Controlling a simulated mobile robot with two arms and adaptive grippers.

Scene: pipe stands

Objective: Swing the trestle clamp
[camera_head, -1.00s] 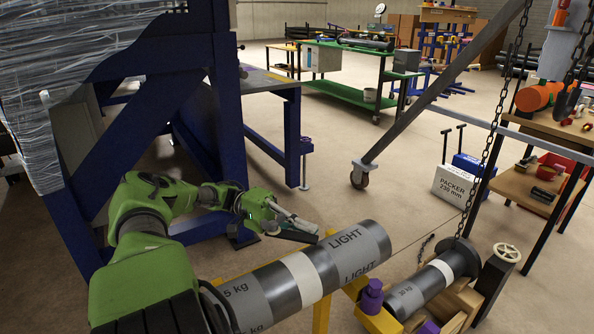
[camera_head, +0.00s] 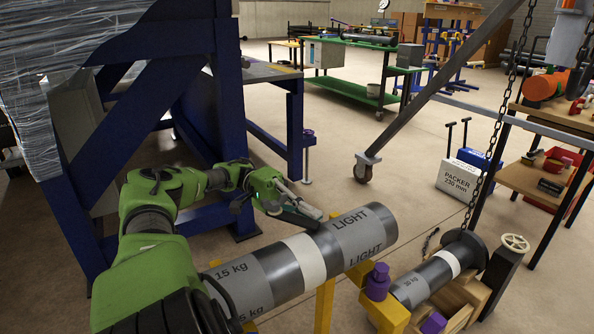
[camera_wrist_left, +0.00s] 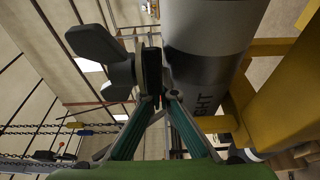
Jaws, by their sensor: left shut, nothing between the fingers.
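A grey pipe (camera_head: 345,240) marked LIGHT and 15 kg, with a white band, lies on a yellow trestle (camera_head: 324,301). A purple knob (camera_head: 378,281) sits on a yellow block by the trestle. My left gripper (camera_head: 313,213) is shut and empty, just beyond the pipe's far side. In the left wrist view the gripper (camera_wrist_left: 153,80) lies beside the pipe (camera_wrist_left: 210,40), with a yellow trestle part (camera_wrist_left: 285,95) on the right. A dark paddle-shaped piece (camera_wrist_left: 95,43) shows left of the fingers; I cannot tell whether it is the clamp or whether it is touched. My right gripper is out of view.
A dark pipe with a white band (camera_head: 428,278) lies at lower right beside a hanging chain (camera_head: 500,120). A blue steel frame (camera_head: 220,90) stands left behind my arm. A white packer box (camera_head: 460,179) stands on the floor. Open floor lies behind the pipe.

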